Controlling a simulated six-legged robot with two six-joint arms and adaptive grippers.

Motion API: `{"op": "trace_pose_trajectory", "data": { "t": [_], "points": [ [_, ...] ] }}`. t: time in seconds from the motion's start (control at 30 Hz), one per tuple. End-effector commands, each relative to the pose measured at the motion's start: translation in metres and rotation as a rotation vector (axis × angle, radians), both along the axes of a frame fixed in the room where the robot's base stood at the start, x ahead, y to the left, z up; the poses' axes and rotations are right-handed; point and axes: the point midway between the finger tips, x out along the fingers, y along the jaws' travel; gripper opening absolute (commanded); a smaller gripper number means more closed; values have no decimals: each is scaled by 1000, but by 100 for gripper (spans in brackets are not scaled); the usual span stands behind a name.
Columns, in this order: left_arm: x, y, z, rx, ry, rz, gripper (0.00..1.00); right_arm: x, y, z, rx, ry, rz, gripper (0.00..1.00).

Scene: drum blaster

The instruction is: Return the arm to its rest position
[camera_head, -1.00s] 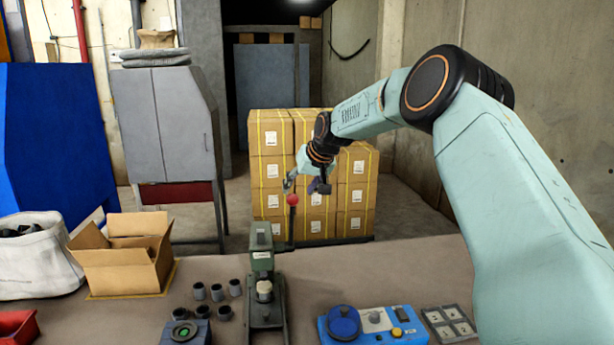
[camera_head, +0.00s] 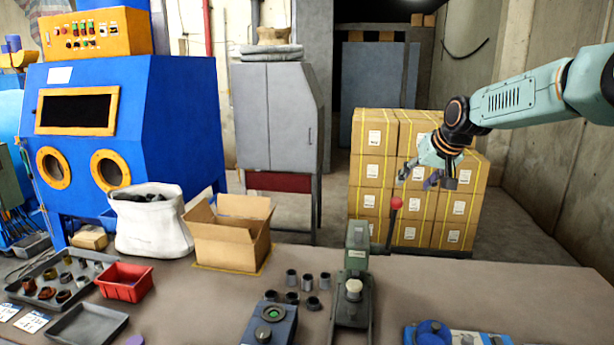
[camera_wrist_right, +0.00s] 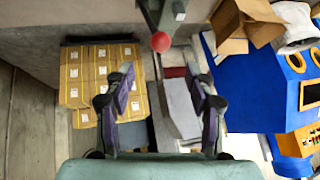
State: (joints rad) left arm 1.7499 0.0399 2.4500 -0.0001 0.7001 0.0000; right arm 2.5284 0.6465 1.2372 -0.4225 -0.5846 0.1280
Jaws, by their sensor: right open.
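My right arm (camera_head: 520,98) comes in from the right in the head view, raised over the far side of the bench. Its right gripper (camera_head: 422,182) hangs in front of the stacked cartons, beyond the bench press. In the right wrist view, the right gripper (camera_wrist_right: 162,85) has its two purple-lined fingers spread apart with nothing between them. The red ball (camera_head: 396,203) of the press lever shows close to the gripper in the head view. The ball also shows in the wrist view (camera_wrist_right: 161,42), above and beyond the fingertips. My left gripper is not in view.
A green press (camera_head: 356,245) stands on the bench (camera_head: 520,290), with several dark cups to its left. An open cardboard box (camera_head: 232,250), a white sack (camera_head: 150,235) and a red bin (camera_head: 125,283) stand further left. Strapped cartons (camera_head: 375,175) are stacked behind. The bench's right side is fairly clear.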

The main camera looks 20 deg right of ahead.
Motion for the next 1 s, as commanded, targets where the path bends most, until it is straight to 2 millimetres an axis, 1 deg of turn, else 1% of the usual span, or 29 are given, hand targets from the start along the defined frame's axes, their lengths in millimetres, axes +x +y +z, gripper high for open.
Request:
{"op": "trace_pose_trajectory", "data": {
  "t": [0.13, 0.23, 0.27, 0.33, 0.37, 0.4, 0.47, 0.5, 0.53, 0.57, 0.6, 0.67, 0.7, 0.77, 0.8, 0.87, 0.9, 0.97, 1.0],
  "points": [
    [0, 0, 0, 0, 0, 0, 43, 3, -1, 3, -9, -18, 3, 55],
    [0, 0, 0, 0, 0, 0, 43, 14, -1, 10, -20, -88, 2, 55],
    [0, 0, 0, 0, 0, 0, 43, 18, 3, 8, -17, -110, 5, 55],
    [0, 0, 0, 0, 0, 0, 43, 24, 17, 2, -6, -163, 15, 55],
    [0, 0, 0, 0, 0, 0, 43, 26, 27, -1, -2, -186, 23, 55],
    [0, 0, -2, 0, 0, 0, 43, 28, 42, -11, 2, -206, 37, 55],
    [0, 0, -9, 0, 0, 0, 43, 28, 68, -40, 8, -218, 58, 55],
    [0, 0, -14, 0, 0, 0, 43, 25, 84, -62, 12, -218, 70, 55],
    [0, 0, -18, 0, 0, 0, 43, 22, 95, -77, 13, -216, 79, 55],
    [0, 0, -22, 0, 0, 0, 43, 19, 105, -93, 15, -213, 85, 55],
    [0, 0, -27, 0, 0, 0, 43, 13, 119, -115, 16, -205, 96, 55],
    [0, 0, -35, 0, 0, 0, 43, 2, 138, -148, 18, -188, 109, 55],
    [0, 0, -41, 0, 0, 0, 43, -7, 150, -170, 18, -174, 116, 55],
    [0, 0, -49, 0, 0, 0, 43, -22, 167, -203, 19, -149, 127, 55],
    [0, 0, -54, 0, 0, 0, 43, -33, 177, -224, 18, -131, 135, 55],
    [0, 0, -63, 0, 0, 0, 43, -52, 191, -256, 16, -102, 143, 55],
    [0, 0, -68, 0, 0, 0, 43, -65, 201, -276, 13, -79, 151, 55],
    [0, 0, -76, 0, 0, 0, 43, -87, 213, -307, 10, -43, 161, 55],
    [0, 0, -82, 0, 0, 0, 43, -103, 220, -327, 7, -19, 167, 55]
  ]
}}
